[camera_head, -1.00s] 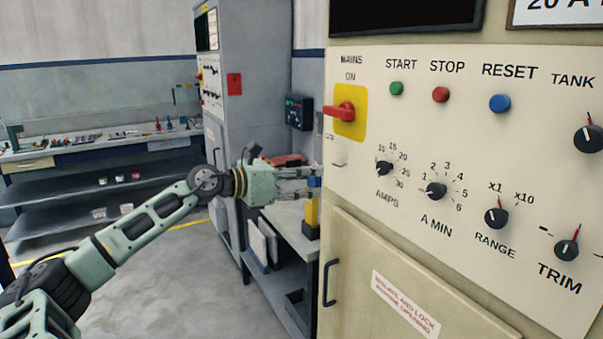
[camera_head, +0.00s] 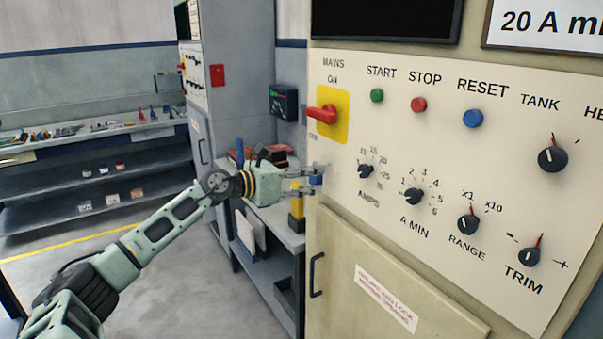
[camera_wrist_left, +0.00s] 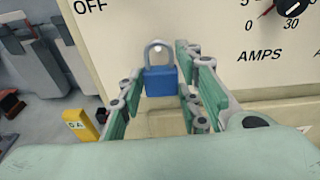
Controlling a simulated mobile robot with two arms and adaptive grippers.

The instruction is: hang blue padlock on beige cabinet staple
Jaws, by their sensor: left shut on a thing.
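The blue padlock (camera_head: 316,181) is at the edge of the beige cabinet (camera_head: 340,255), below the red mains switch. In the left wrist view the padlock (camera_wrist_left: 161,82) is upright, its grey shackle on top, in front of the panel. My left gripper (camera_head: 311,182) is shut on it, with a finger on either side; the gripper also shows in the left wrist view (camera_wrist_left: 167,72). A small pale spot shows inside the shackle loop. I cannot make out the staple clearly or tell whether the shackle touches it. My right gripper is not in view.
The red mains switch (camera_head: 322,114) on its yellow plate sits just above the gripper. Knobs such as the amps knob (camera_head: 365,171) stick out to the right. A yellow block (camera_head: 297,212) stands on the side bench below the gripper. Open floor lies at the left.

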